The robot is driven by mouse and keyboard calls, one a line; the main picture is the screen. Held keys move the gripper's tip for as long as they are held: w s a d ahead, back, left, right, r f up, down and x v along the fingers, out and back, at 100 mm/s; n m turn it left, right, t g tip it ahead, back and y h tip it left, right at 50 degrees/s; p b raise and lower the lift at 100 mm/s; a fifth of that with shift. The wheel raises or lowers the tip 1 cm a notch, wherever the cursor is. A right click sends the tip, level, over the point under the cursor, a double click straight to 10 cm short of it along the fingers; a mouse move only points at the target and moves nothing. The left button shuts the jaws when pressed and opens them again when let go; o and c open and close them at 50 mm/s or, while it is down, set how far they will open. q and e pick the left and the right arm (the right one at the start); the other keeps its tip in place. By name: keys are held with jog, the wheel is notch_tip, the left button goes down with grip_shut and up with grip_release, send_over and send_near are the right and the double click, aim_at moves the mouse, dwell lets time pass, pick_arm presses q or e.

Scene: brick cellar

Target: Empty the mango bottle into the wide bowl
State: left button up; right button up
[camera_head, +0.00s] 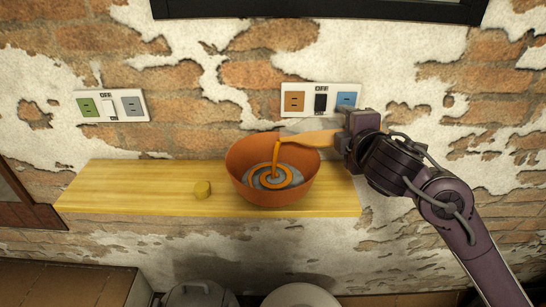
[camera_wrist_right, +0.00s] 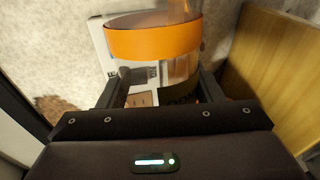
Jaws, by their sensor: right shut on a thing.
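The mango bottle (camera_head: 310,138) lies tilted on its side in my right gripper (camera_head: 349,140), its mouth over the wide bowl. An orange stream falls from the mouth into the bowl. The wide bowl (camera_head: 250,162) is orange-brown and stands on the wooden shelf; an orange swirl lies on the grey inside. In the right wrist view the bottle (camera_wrist_right: 150,42) shows an orange band of contents and a clear part, between the two fingers (camera_wrist_right: 160,90). The gripper is shut on it. My left gripper is not in view.
A wooden shelf (camera_head: 130,188) sticks out from the brick wall. Two socket panels (camera_head: 111,106) and (camera_head: 320,101) are on the wall. Round lidded things stand below the shelf. The shelf's left part is clear.

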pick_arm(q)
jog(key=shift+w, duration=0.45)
pick_arm(e)
jog(key=shift+a+r, duration=0.1)
jog(key=shift+r, duration=0.05)
dwell(0.4)
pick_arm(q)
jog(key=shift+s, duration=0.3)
pick_arm(e)
jog(key=shift+n, duration=0.3)
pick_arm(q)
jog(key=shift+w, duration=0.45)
pick_arm(e)
jog(key=shift+a+r+n, duration=0.1)
jog(key=shift+r+n, duration=0.2)
jog(key=shift+r, duration=0.05)
jog(key=shift+r+h, duration=0.15)
jog(key=shift+h, duration=0.25)
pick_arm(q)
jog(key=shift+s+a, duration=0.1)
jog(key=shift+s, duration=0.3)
pick_arm(e)
jog(key=shift+a+r, duration=0.1)
jog(key=shift+r, duration=0.05)
jog(key=shift+r+n, duration=0.1)
jog(key=shift+n, duration=0.2)
